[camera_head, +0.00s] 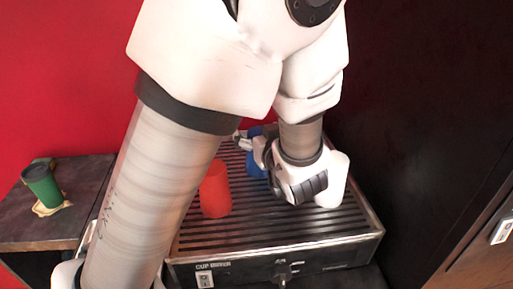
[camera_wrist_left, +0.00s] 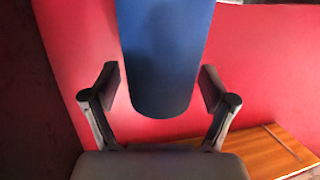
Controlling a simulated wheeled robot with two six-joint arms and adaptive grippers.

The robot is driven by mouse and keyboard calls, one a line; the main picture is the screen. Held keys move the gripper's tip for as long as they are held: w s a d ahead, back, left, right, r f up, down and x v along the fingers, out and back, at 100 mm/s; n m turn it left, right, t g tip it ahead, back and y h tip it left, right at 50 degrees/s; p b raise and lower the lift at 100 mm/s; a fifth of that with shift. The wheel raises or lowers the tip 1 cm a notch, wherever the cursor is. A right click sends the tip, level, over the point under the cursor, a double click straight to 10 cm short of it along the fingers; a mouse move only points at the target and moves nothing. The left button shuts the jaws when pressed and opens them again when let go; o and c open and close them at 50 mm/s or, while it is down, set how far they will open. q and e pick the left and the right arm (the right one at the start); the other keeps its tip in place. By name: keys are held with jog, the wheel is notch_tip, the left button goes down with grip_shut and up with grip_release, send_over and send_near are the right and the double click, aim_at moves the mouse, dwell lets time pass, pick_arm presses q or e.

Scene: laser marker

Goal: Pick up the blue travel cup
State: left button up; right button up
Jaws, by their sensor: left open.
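The blue travel cup (camera_head: 256,166) stands on a slatted metal rack (camera_head: 330,225), mostly hidden behind my left wrist in the head view. In the left wrist view the blue cup (camera_wrist_left: 165,55) fills the upper middle. My left gripper (camera_head: 246,141) is at the cup. In the left wrist view my left gripper (camera_wrist_left: 160,85) is open, with one finger on each side of the cup and a gap showing on both sides. My right gripper is not in view.
A red cup (camera_head: 215,190) stands on the rack just left of the blue one, close to my arm. A green cup (camera_head: 42,186) stands on a dark side table (camera_head: 85,195) at the left. A dark panel (camera_head: 425,110) rises at the right, a red wall (camera_head: 60,70) behind.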

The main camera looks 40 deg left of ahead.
pick_arm(q)
jog(key=shift+s+d+r, duration=0.25)
jog(key=shift+d+r, duration=0.05)
jog(key=shift+d, duration=0.15)
jog(key=shift+s+d+r, duration=0.2)
jog(key=shift+d+r, duration=0.05)
jog(key=shift+d, duration=0.15)
jog(key=c, duration=1.4)
jog(key=shift+a+f, duration=0.2)
jog(key=shift+a, duration=0.1)
grip_shut()
